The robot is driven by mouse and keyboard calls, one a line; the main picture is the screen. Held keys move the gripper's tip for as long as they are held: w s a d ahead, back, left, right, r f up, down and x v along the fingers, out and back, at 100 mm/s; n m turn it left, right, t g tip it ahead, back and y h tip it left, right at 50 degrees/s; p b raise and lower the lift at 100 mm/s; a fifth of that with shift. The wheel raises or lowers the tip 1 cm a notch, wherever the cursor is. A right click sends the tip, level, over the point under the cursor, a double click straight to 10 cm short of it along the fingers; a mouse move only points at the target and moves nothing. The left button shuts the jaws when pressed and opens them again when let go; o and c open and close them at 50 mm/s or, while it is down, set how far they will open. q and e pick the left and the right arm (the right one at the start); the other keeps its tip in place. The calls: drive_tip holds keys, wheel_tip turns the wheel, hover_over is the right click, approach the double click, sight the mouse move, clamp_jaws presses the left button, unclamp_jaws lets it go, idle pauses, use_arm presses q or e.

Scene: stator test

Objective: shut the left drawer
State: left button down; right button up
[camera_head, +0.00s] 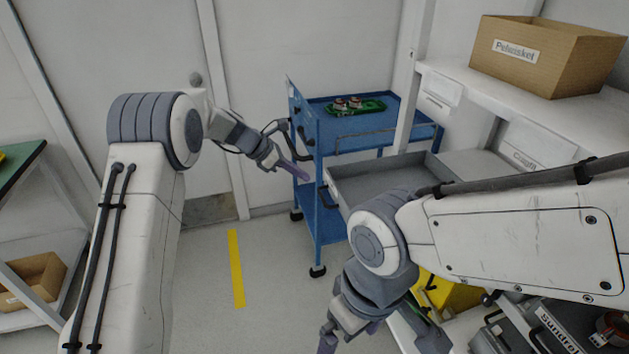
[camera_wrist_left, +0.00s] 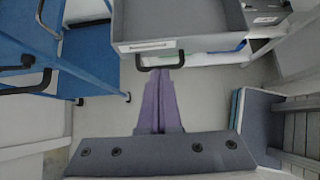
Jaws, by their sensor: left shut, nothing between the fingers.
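The left drawer (camera_head: 345,180) is a grey open tray, pulled out from under the white bench, with a black handle (camera_head: 327,198) on its front. In the left wrist view the drawer (camera_wrist_left: 180,22) shows its front with a white label and the handle (camera_wrist_left: 160,60). My left gripper (camera_head: 304,172) is shut and empty, its purple fingers just left of the drawer front. In the wrist view the fingertips (camera_wrist_left: 158,74) appear close to the handle; I cannot tell whether they touch it. My right gripper (camera_head: 328,342) hangs low at the bottom edge, partly cut off.
A blue cart (camera_head: 317,215) stands behind and left of the drawer, carrying a green tray (camera_head: 372,106). A cardboard box (camera_head: 545,62) sits on the white bench (camera_head: 480,85). My right arm covers part of the drawer. Floor around the yellow stripe (camera_head: 236,268) is clear.

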use_arm(q)
drive_tip(key=p+x, duration=0.1)
drive_tip(key=x, duration=0.7)
drive_tip(key=shift+w+f, duration=0.15)
drive_tip(key=shift+f, duration=0.05)
drive_tip(key=shift+w+d+f, duration=0.1)
drive_tip(key=shift+d+f, duration=0.25)
drive_tip(key=shift+p, duration=0.3)
